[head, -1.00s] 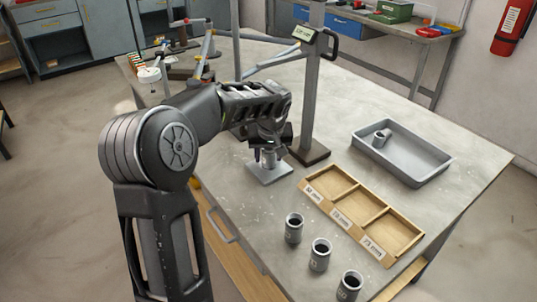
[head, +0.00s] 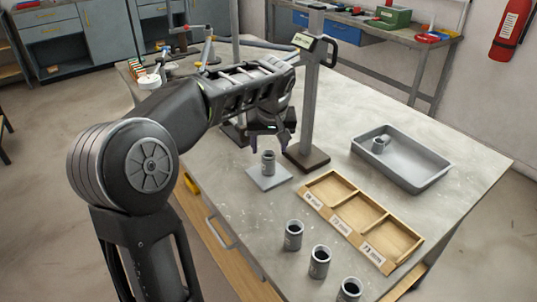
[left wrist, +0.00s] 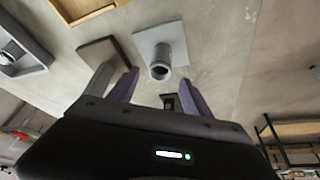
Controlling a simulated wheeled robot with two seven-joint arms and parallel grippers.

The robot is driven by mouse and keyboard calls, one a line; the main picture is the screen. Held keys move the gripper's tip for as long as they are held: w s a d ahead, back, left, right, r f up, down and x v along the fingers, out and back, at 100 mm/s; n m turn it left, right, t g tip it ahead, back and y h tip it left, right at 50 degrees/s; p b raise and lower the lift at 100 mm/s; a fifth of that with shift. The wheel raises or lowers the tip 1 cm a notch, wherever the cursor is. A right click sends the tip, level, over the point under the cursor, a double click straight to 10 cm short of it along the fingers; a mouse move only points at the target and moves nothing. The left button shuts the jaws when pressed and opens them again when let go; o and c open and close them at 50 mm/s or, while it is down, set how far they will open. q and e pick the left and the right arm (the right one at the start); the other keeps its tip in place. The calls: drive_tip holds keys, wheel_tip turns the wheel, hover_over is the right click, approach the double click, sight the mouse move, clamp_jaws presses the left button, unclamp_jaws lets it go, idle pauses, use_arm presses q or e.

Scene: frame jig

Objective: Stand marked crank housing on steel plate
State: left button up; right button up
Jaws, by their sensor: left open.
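A grey crank housing (head: 268,163) stands upright on the square steel plate (head: 284,176). In the left wrist view the housing (left wrist: 160,68) shows its open end, on the pale plate (left wrist: 170,34). My left gripper (head: 270,145) is open and empty, just above and behind the housing, apart from it. Its two fingers (left wrist: 117,78) show in the left wrist view with the housing outside them. Three more housings stand at the table's front: one (head: 293,236), a second (head: 319,262) and a third (head: 349,291). Marks on the plate's housing cannot be read. My right gripper is not in view.
A wooden tray (head: 341,208) with three labelled compartments lies right of the plate. A grey bin (head: 424,178) holds another housing (head: 381,144). A post on a dark base (head: 306,158) stands close behind the plate. Bare table lies between.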

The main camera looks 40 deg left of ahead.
use_arm(q)
drive_tip(key=shift+v, duration=1.8)
